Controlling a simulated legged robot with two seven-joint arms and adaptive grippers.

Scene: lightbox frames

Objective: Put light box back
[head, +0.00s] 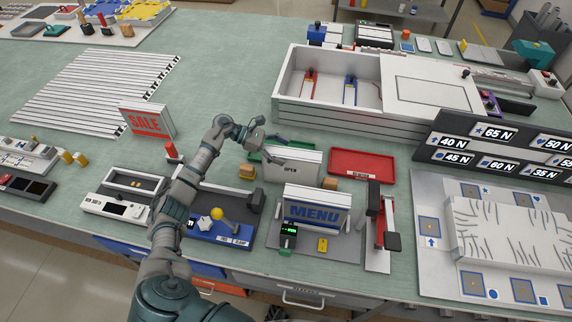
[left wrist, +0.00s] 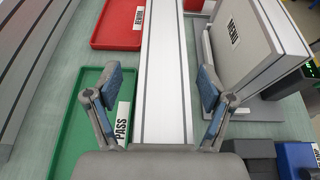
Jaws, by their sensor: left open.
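The OPEN light box (head: 300,168) stands upright near the middle of the bench. The MENU light box (head: 316,208) stands in front of it on a grey test base and also shows in the left wrist view (left wrist: 262,42). The SALE light box (head: 146,123) stands at the left. My left gripper (head: 270,136) is open just above and behind the OPEN box. In the left wrist view my open fingers (left wrist: 150,92) are on either side of the OPEN box's silver top edge (left wrist: 165,45), with visible gaps. My right gripper is not in view.
A slotted rack (head: 95,90) is at the left; a white crate (head: 325,110) is behind.

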